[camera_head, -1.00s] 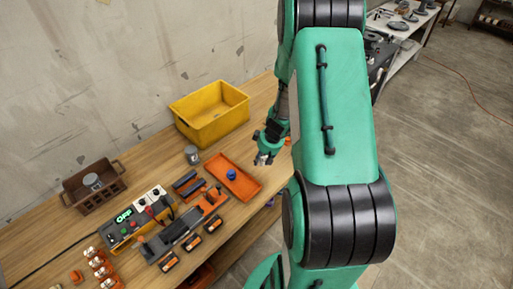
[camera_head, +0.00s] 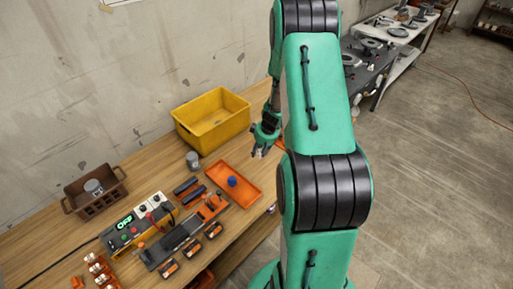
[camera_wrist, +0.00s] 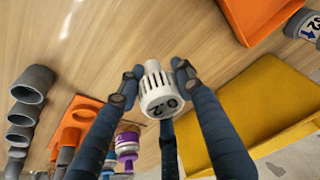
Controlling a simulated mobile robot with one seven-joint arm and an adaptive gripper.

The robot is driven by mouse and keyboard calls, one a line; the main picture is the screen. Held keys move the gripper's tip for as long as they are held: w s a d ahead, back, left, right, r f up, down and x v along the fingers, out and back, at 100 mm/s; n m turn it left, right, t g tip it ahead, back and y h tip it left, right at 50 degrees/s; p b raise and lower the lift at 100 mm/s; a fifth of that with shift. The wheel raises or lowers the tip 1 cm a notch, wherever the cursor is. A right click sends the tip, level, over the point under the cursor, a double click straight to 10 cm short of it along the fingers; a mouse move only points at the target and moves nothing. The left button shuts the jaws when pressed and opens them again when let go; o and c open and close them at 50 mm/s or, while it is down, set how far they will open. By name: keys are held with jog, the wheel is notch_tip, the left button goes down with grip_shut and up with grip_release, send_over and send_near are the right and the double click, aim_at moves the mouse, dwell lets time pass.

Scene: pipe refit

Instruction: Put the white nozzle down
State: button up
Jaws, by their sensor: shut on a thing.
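The white nozzle (camera_wrist: 158,92) is between the fingers of my gripper (camera_wrist: 154,82) in the wrist view. It is a ribbed white piece with dark digits on its face. My gripper is shut on it, and wood tabletop shows behind it. The nozzle is too small to make out clearly there. I cannot tell its height above the table.
A blue piece (camera_head: 232,181) lies in the tray. A grey cylinder (camera_head: 193,160) stands left of it. A control box showing OFF (camera_head: 124,222) and a brown crate (camera_head: 93,206) are farther left. The wrist view shows grey pipe pieces (camera_wrist: 32,85) and a purple-and-white piece (camera_wrist: 127,145).

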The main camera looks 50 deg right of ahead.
jog(key=w+d, duration=0.2)
jog(key=w, duration=0.1)
jog(key=w+d, duration=0.2)
jog(key=shift+w+f, duration=0.1)
jog(key=shift+f, duration=0.2)
jog(key=shift+a+f, duration=0.1)
jog(key=shift+f, duration=1.65)
jog(key=shift+f+b, duration=0.15)
jog(key=shift+b, duration=0.2)
jog(key=o, duration=1.1)
jog(key=shift+r, duration=0.2)
jog(key=p+v, duration=0.2)
jog(key=v, duration=1)
